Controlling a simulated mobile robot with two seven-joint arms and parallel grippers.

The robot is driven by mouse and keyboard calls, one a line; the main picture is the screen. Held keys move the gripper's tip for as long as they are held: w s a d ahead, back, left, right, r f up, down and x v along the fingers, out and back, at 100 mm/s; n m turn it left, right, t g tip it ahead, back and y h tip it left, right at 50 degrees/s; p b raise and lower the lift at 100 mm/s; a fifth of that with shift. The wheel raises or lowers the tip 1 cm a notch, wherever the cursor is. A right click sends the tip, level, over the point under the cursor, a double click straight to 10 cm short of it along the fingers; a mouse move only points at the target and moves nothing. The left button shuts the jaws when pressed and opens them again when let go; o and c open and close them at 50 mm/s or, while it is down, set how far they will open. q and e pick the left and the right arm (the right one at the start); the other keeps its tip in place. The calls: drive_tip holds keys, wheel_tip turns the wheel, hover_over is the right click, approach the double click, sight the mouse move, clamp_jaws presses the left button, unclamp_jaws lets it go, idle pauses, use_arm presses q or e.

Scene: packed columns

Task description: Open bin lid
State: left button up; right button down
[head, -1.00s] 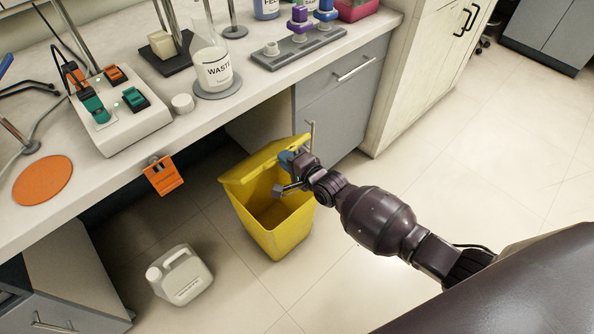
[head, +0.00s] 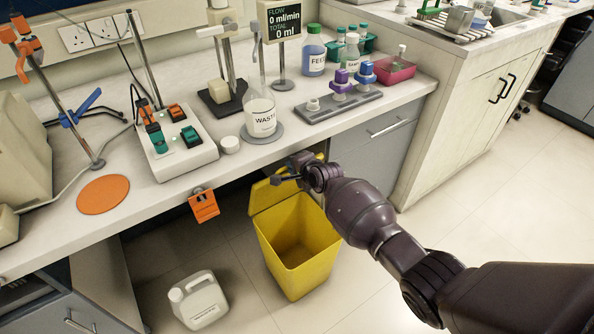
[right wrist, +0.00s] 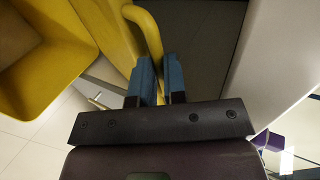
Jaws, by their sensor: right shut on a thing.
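The yellow bin (head: 300,262) stands on the floor in front of the bench, its mouth open and its inside showing. Its yellow lid (head: 268,194) is raised and tilted up at the bin's back edge, partly hidden by my right gripper (head: 284,172). In the right wrist view, a yellow handle (right wrist: 148,30) curves down from the lid to between the blue fingers of my right gripper (right wrist: 160,78). That gripper is shut on the handle. The open bin (right wrist: 35,70) also shows at the left there. My left gripper is not in the head view.
The bench top (head: 240,180) overhangs just behind the lid, with a waste flask (head: 261,117) near its edge. A white jerrycan (head: 198,300) stands left of the bin. The floor to the right is clear.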

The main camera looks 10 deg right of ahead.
drive_tip(key=shift+r, duration=0.1)
drive_tip(key=c, duration=1.2)
unclamp_jaws()
drive_tip(key=shift+o, duration=0.2)
use_arm(q)
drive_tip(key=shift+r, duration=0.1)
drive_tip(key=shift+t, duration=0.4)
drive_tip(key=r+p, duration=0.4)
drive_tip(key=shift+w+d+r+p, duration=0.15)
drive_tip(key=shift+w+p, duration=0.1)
drive_tip(key=shift+p, duration=0.1)
use_arm(e)
drive_tip(key=v, duration=1)
drive_tip(key=shift+s+r, duration=0.15)
drive_tip(key=shift+s, duration=0.2)
drive_tip(key=shift+d, duration=0.15)
